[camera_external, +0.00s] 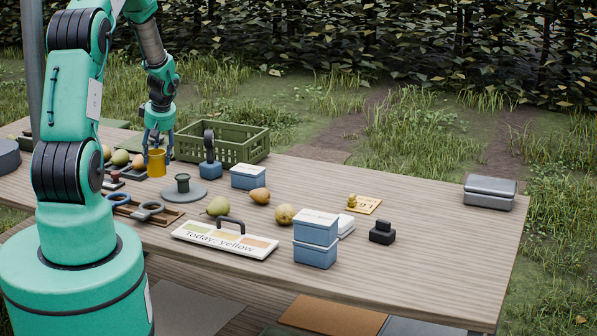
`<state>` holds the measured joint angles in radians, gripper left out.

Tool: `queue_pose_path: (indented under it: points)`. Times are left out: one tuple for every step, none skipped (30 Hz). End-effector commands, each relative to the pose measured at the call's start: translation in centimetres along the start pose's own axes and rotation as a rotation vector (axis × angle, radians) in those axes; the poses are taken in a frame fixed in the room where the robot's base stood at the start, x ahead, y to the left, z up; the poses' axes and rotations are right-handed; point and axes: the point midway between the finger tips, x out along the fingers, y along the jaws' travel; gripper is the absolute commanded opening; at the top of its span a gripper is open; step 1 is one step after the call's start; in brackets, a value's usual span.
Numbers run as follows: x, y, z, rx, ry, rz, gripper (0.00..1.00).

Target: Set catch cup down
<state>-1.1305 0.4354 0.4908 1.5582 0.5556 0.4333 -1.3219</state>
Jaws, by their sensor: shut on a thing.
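The yellow catch cup (157,163) is upright between the fingers of my gripper (157,146), over the far left part of the table. My gripper points down and is shut on the cup near its rim. I cannot tell whether the cup's base touches the table or hangs just above it.
A green crate (240,151) stands behind and right of the cup. Pears (121,157) lie to its left. The table's right part (430,255) is mostly clear.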

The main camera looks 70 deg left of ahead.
Motion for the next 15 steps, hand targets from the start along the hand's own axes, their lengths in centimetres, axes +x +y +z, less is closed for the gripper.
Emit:
queue_pose_path:
  points:
    - [0.8,0.0,0.3,-0.001,-0.001,-0.001,0.31]
    - [1.1,-0.1,0.4,0.0,0.0,-0.001,0.31]
    - [1.4,-0.1,0.4,0.0,0.001,0.0,0.31]
    - [1.6,-0.1,0.5,0.0,0.001,0.0,0.31]
    - [1.7,0.0,0.6,0.0,0.001,0.001,0.31]
    - [1.9,0.0,0.6,-0.001,0.001,0.001,0.31]
    - [1.9,0.0,0.6,-0.001,0.001,0.001,0.31]
    - [2.0,0.0,0.7,-0.001,0.001,0.001,0.31]
    - [2.0,0.0,0.7,-0.001,0.001,0.002,0.31]
    - [2.0,0.0,0.7,-0.001,0.001,0.002,0.31]
    - [2.0,0.0,0.7,-0.001,0.001,0.002,0.31]
    - [2.0,0.0,0.7,-0.001,0.001,0.002,0.31]
    - [2.0,0.0,0.7,-0.001,0.001,0.002,0.31]
    - [2.0,0.0,0.7,-0.001,0.001,0.002,0.31]
    - [2.0,0.0,0.7,-0.001,0.001,0.001,0.31]
